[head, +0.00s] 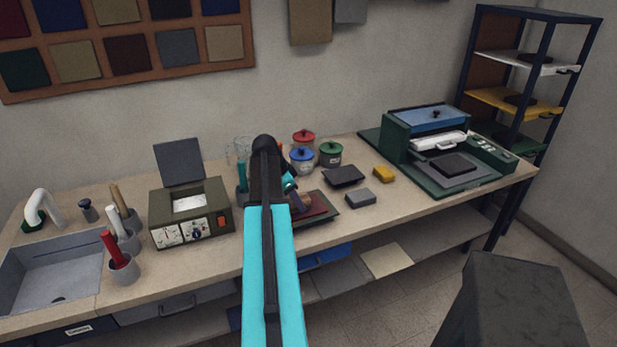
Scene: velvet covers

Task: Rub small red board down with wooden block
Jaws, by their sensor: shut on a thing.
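The small red board (317,207) lies flat on a dark tray or mat (327,217) on the workbench, right of my arm. Its left part is hidden behind the arm. My gripper (293,193) points down over the board's left side, partly hidden by my own arm. It is shut on the brown wooden block (302,202). The block is at the board's surface or just above it; I cannot tell whether they touch.
A green instrument box (190,212) with a raised lid stands left of my arm. Red (303,138), blue (302,158) and green (330,153) lidded jars stand behind. A dark tray (343,176), grey block (360,198) and yellow block (384,173) lie right, before a green press (435,150).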

